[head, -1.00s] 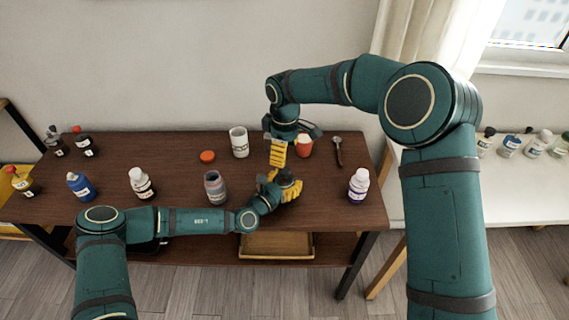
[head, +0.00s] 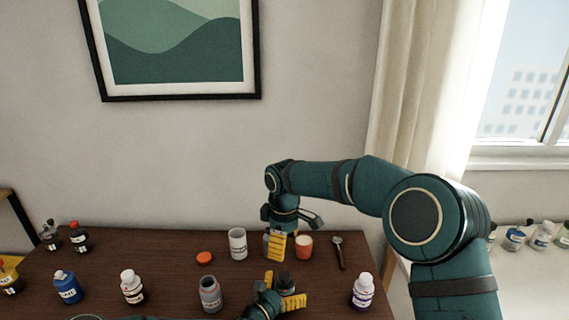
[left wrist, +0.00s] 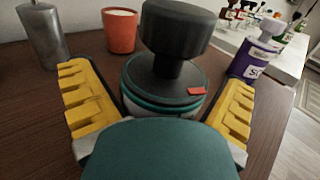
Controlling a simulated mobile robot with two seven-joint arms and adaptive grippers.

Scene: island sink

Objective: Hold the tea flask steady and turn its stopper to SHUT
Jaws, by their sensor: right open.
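The tea flask (head: 285,281) stands on the brown table. In the left wrist view its wide black stopper (left wrist: 176,28) sits above a dark green top (left wrist: 142,88) with a small red mark (left wrist: 197,91) at its right front. No lettering on it is readable. My left gripper (head: 283,291) is open, its yellow fingers spread on either side of the flask; its wrist body hides the flask's lower part in the left wrist view. My right gripper (head: 276,247) is open and empty, pointing down just behind the flask in the head view.
Several bottles stand further left.

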